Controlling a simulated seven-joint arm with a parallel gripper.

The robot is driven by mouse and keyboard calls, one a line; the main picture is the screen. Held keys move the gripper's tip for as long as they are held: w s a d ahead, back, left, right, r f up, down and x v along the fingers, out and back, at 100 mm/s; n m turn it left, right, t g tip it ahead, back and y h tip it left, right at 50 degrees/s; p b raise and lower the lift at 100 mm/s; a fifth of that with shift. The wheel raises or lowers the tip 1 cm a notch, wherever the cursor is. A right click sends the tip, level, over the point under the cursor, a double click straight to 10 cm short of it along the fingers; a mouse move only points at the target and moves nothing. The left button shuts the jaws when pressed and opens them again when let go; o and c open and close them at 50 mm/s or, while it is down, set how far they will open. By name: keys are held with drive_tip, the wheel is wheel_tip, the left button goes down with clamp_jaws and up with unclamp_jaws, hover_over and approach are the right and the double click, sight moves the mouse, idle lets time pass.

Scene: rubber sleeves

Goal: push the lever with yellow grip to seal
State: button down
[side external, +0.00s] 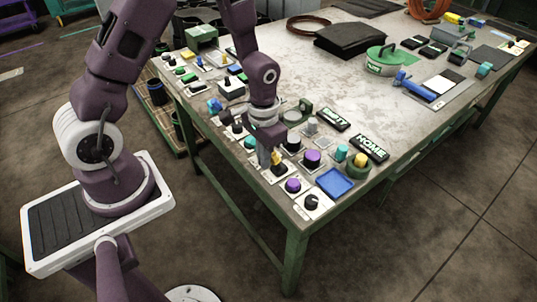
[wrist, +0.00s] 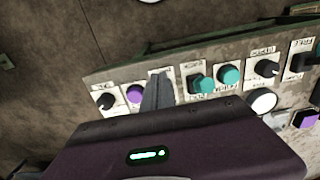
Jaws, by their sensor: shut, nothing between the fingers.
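The lever with the yellow grip (side external: 277,157) stands on a small pale plate near the front edge of the worktable in the side view. My gripper (side external: 265,162) points down just to the left of the yellow grip, very close to it; I cannot tell whether they touch. The fingers are shut with nothing between them. In the wrist view the shut grey fingers (wrist: 158,92) stand over a pale label plate, and the yellow grip is not visible, perhaps hidden by the fingers. The lettering on the plate is not readable.
Close by are a purple button (side external: 293,185), a black dial (side external: 312,202), a purple knob (side external: 312,158) and a blue tray (side external: 336,182). Teal controls (wrist: 229,75) sit right of the fingers in the wrist view. The table's middle (side external: 300,80) is mostly clear.

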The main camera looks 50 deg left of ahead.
sight(274, 153)
drive_tip(key=shift+w, duration=1.9)
drive_tip(key=shift+s, duration=0.15)
drive_tip(key=shift+s, duration=0.45)
drive_tip(key=shift+r, duration=0.1)
